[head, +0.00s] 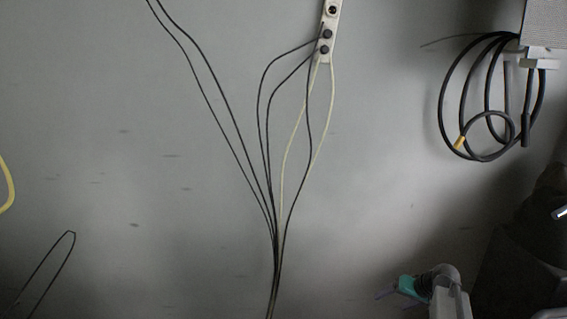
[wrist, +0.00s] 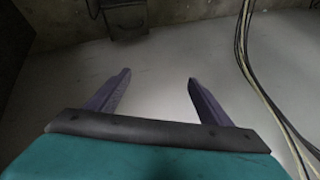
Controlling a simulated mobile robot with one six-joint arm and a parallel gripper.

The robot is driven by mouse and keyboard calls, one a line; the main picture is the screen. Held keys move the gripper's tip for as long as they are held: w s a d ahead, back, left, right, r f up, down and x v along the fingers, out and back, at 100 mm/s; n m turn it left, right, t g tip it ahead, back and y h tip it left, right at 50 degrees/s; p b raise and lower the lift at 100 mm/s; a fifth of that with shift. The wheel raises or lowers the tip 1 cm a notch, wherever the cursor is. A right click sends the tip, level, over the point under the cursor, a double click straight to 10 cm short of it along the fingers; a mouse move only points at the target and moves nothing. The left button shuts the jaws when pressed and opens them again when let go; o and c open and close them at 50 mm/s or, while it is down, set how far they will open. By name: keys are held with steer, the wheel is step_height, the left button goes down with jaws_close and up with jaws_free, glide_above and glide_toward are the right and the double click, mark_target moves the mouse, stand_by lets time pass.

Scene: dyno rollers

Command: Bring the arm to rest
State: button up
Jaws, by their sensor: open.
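My gripper (wrist: 156,88) is open and empty in the wrist view. Its two purple-grey fingers stand apart over bare grey floor, with the teal gripper body behind them. In the head view my gripper (head: 390,292) is small, at the lower right, teal with purplish fingers pointing left. My grey-white arm (head: 450,295) bends down beside it. Nothing is between the fingers.
Dark and pale cables (head: 276,240) run up the floor to a pale socket strip (head: 327,45); cables (wrist: 262,88) also show right of the fingers. A coiled black hose (head: 465,145) is at upper right. A dark box (wrist: 126,22) stands by the wall.

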steer(key=s+a+f+g, duration=0.3)
steer(key=s+a+f, duration=0.55)
steer(key=f, duration=0.25)
steer(key=s+a+f+g, duration=0.3)
steer(key=s+a+f, duration=0.4)
steer(key=s+f, duration=0.4)
steer(key=s+a+f+n+g+h, duration=0.1)
steer(key=s+f, duration=0.4)
steer(key=s, duration=0.6)
steer(key=s+a+f+n+g+h, duration=0.1)
steer(key=s+a+f+g, duration=0.3)
steer(key=s, duration=0.8)
steer(key=shift+s+f+n+h, duration=0.3)
steer(key=shift+f+h, duration=0.6)
steer(key=shift+f, duration=0.05)
